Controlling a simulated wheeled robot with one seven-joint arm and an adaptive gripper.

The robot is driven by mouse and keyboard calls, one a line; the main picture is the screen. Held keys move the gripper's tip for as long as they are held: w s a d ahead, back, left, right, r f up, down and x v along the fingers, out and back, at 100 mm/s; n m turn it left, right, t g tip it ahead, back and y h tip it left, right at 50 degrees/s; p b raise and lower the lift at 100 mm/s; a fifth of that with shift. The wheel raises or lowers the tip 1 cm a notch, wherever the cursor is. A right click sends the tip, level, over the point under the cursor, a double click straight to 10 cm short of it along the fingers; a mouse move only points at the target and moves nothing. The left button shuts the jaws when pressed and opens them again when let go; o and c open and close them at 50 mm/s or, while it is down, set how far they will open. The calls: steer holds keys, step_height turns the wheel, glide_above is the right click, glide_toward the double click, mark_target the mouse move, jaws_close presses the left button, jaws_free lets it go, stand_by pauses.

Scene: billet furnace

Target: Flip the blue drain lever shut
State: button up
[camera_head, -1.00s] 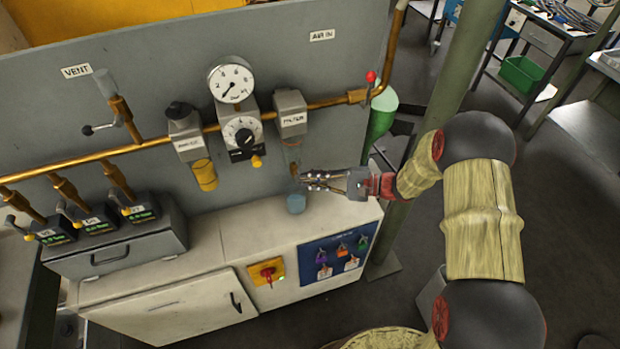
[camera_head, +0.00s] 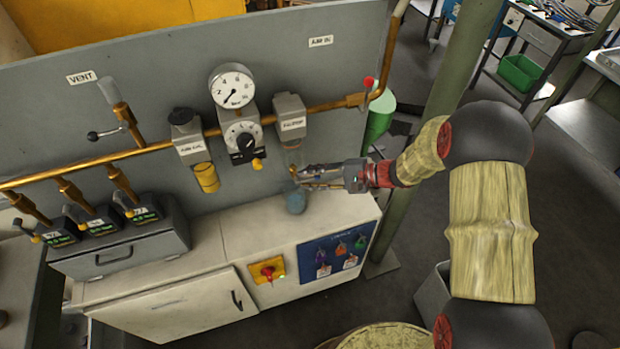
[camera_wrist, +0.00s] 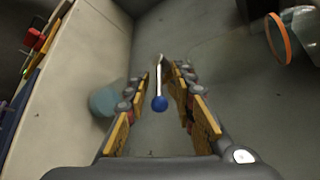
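The drain lever shows in the wrist view as a thin metal rod with a blue ball end (camera_wrist: 159,103). It lies between the two fingers of my gripper (camera_wrist: 157,76), with a visible gap on each side. My gripper is open and does not appear to touch it. In the head view my gripper (camera_head: 298,175) is just below the filter unit (camera_head: 290,121) and its clear bowl (camera_head: 294,158). I cannot make out the lever there, where the fingers and bowl crowd together.
A blue-grey cup (camera_head: 296,202) stands on the cabinet top (camera_head: 250,222) under my gripper; it also shows left of the fingers in the wrist view (camera_wrist: 104,100). The gauge (camera_head: 232,86) and yellow-bowled unit (camera_head: 187,133) are on the panel to the left.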

steer(key=v, duration=1.2)
stand_by(0.3)
